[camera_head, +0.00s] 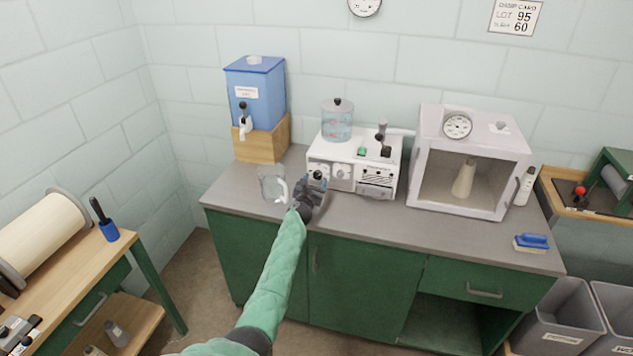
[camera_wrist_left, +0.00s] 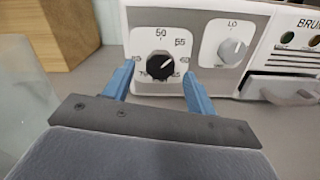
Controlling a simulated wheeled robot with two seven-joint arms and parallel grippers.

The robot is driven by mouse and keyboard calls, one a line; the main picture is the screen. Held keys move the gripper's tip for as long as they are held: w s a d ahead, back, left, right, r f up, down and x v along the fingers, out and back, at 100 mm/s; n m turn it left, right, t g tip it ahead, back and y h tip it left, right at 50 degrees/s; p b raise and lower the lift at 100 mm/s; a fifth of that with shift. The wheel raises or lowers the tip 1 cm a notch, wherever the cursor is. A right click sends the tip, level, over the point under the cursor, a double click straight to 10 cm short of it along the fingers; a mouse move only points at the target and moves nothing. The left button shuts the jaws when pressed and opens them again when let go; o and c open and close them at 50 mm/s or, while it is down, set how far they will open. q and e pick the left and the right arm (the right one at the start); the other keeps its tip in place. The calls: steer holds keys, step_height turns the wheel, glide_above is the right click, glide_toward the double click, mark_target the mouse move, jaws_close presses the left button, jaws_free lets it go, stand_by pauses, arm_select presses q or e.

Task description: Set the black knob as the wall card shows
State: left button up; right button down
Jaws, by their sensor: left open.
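The black knob (camera_wrist_left: 160,65) sits on a white dial plate on the front of the white machine (camera_head: 355,152). Numbers such as 50, 55 and 60 ring it in the left wrist view; I cannot read its pointer clearly. My left gripper (camera_head: 316,184) is in front of the machine's left dial. In the left wrist view its two blue fingers (camera_wrist_left: 158,70) are open, one on each side of the knob; I cannot tell whether they touch it. The wall card (camera_head: 515,17) at the top right reads LOT 95 and, below, 60.
A grey knob (camera_wrist_left: 231,50) marked LO is just right of the black one. A clear jug (camera_head: 272,184) stands left of my gripper, below the blue dispenser (camera_head: 255,92). A white cabinet (camera_head: 470,115) stands to the right.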

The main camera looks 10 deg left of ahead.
arm_select(q)
steer(key=shift+w+b, duration=0.3)
steer(key=shift+w, duration=0.85)
arm_select(e)
steer(key=shift+w+a+r, duration=0.1)
steer(key=shift+w+a, duration=0.1)
steer(key=shift+w, duration=0.7)
steer(key=shift+w+r, duration=0.1)
steer(key=shift+w, duration=0.05)
arm_select(q)
steer(key=shift+c, duration=0.3)
steer(key=c, duration=0.9)
